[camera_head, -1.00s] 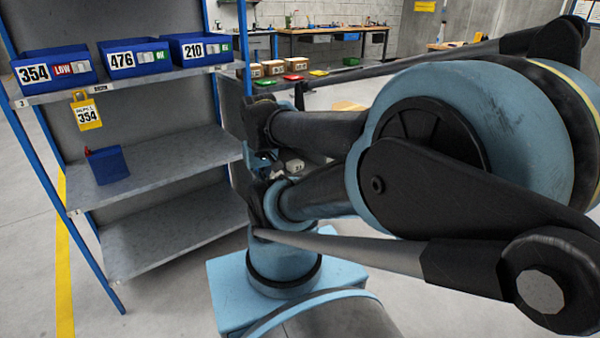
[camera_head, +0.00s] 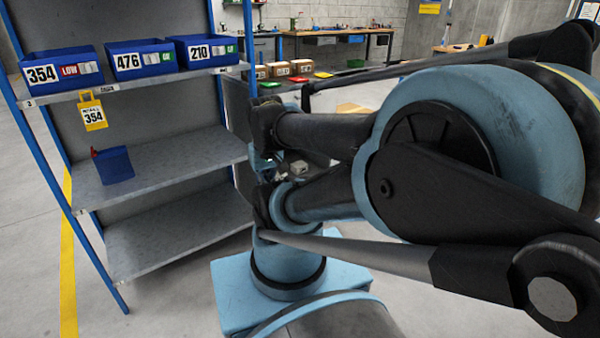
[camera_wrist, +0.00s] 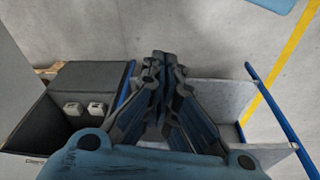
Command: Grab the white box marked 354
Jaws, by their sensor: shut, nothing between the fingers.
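Two small white boxes lie side by side in a dark open container (camera_wrist: 50,128) in the wrist view, a left one (camera_wrist: 73,108) and a right one (camera_wrist: 97,109). Their markings are too small to read, so I cannot tell which is 354. A small pale box (camera_head: 297,167) also shows behind my arm in the head view. My gripper (camera_wrist: 160,62) is shut and empty, to the right of the container and apart from the boxes in the wrist view. In the head view it is mostly hidden by my arm.
A shelf (camera_head: 180,165) stands left, with blue bins marked 354 (camera_head: 60,70), 476 (camera_head: 140,58) and 210 (camera_head: 205,50). A yellow 354 tag (camera_head: 93,113) hangs there; a small blue bin (camera_head: 113,164) sits on the middle shelf. Cardboard boxes (camera_head: 280,70) stand behind.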

